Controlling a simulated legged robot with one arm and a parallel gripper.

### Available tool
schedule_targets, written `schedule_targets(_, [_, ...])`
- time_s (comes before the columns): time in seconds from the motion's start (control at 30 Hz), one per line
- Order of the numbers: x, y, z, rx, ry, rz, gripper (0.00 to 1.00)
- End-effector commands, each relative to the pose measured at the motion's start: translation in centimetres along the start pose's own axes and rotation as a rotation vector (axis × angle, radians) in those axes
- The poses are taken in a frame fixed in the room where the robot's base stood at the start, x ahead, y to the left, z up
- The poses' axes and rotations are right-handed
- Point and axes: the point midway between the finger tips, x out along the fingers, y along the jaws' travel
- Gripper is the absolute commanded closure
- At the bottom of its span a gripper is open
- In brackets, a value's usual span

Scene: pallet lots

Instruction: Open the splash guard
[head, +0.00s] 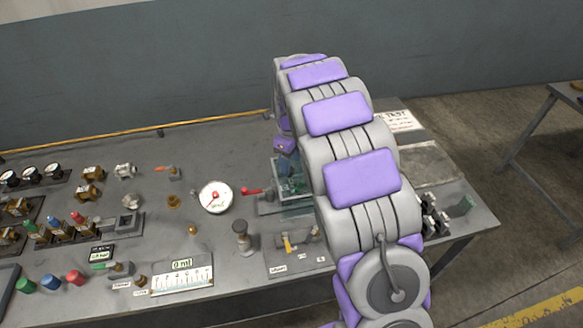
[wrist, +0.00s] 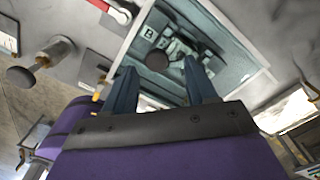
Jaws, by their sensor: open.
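The splash guard (wrist: 228,32) is a clear, teal-tinted box with pale edges on the bench. In the wrist view it lies just beyond my fingertips, with a round dark knob (wrist: 158,60) in front of it between the fingers. In the head view the guard (head: 287,190) is partly hidden behind my arm. My gripper (wrist: 158,77) is open, with its two dark blue fingers spread and nothing clearly held between them. I cannot tell whether a finger touches the guard. Parts inside the guard, including a block marked B, show through the clear wall.
A red-handled lever (head: 252,191) is just left of the guard. A dark-capped plunger (head: 241,235) and a yellow-handled valve (head: 287,243) stand in front. A round white gauge (head: 215,197) is farther left. The grey bench (head: 330,277) ends at its front edge.

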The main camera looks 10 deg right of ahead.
Motion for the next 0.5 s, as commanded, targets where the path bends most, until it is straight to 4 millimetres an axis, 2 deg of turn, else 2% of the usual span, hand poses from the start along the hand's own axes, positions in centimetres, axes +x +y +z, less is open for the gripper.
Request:
schedule_targets(0.03, [0.8,0.1,0.1,-0.001,0.001,0.0,0.43])
schedule_targets(0.2, [2.2,-0.1,-0.1,-0.001,0.0,0.002,0.43])
schedule_targets(0.5, [2.5,-0.3,-0.3,0.0,-0.002,0.002,0.43])
